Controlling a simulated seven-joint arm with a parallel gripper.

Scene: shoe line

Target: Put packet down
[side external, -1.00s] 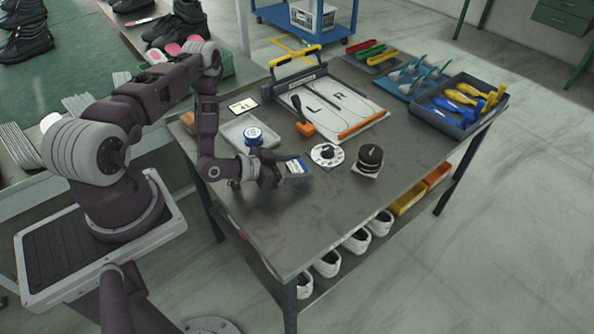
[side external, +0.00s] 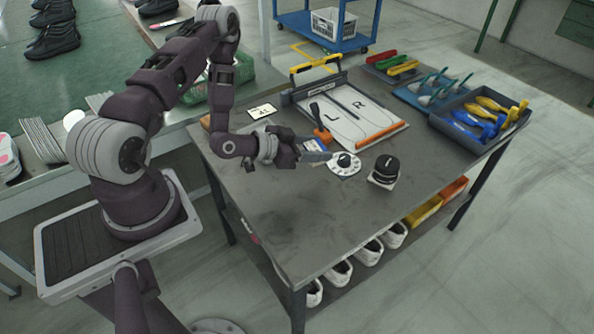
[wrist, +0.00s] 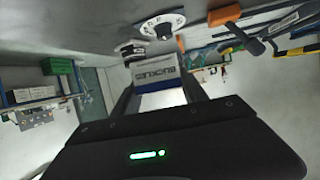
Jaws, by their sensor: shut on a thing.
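The packet is white with a blue printed band. In the wrist view the packet (wrist: 157,65) sits between the two dark fingers of my gripper (wrist: 160,92), which is shut on it. In the side view the packet (side external: 314,145) shows only in part, behind a grey finger of my gripper (side external: 314,156). It is over the back middle of the bench (side external: 270,210), just left of the white dial (side external: 344,163). I cannot tell whether the packet touches the bench top.
A black knob on a white base (side external: 384,171) stands right of the dial. An orange-footed tool (side external: 321,133) and the L/R board (side external: 350,115) are just behind. A tool tray (side external: 470,140) is at the far right. The bench front is clear.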

